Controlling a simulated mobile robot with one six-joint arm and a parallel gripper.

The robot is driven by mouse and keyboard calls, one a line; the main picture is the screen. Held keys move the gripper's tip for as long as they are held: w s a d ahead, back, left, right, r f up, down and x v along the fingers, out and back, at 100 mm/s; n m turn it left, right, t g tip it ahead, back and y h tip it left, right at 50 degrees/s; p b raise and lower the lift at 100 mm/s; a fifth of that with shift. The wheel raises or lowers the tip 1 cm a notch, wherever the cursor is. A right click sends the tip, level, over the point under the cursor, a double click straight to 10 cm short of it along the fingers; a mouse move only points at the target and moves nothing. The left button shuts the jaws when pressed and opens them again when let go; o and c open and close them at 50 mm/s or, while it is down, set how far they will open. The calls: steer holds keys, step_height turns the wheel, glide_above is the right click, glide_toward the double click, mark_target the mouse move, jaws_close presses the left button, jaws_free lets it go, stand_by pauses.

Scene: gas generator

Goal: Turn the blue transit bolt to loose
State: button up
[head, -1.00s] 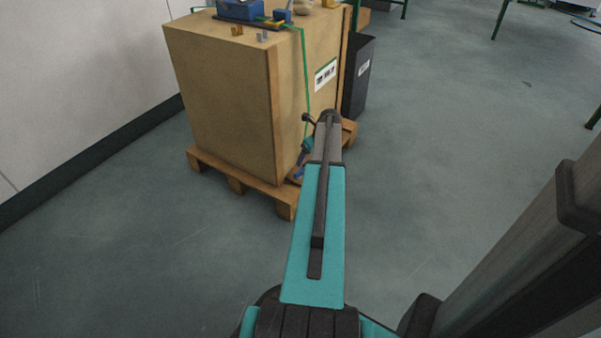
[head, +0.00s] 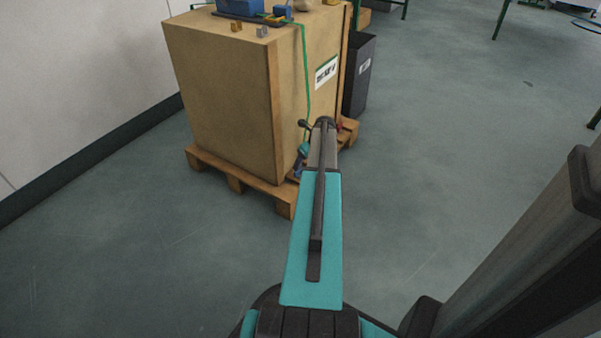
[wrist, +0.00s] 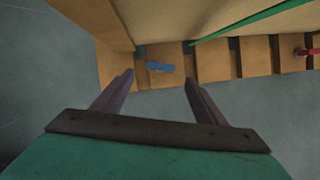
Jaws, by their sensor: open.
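The blue transit bolt (wrist: 160,68) shows in the wrist view on the wooden pallet (wrist: 215,62), at the foot of the cardboard box. Its handle lies roughly crosswise in that view. My gripper (wrist: 157,76) is open, with its two dark fingers apart on either side of the bolt in the picture. The fingers do not appear to touch the bolt; the exact gap in depth is hard to tell. In the head view my arm hides part of the pallet edge, and a small blue part of my gripper or the bolt (head: 298,170) shows beside it; I cannot tell which.
A red piece (wrist: 306,52) sits on the pallet at the right. A green strap (head: 307,80) runs down the large cardboard box (head: 225,100). A dark bin (head: 358,75) stands behind the box. The floor in front and to the right is clear.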

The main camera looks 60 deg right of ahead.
mark_target(300, 170)
steer(key=b+x, duration=0.3)
steer(key=x, duration=0.5)
steer(key=c, duration=1.1)
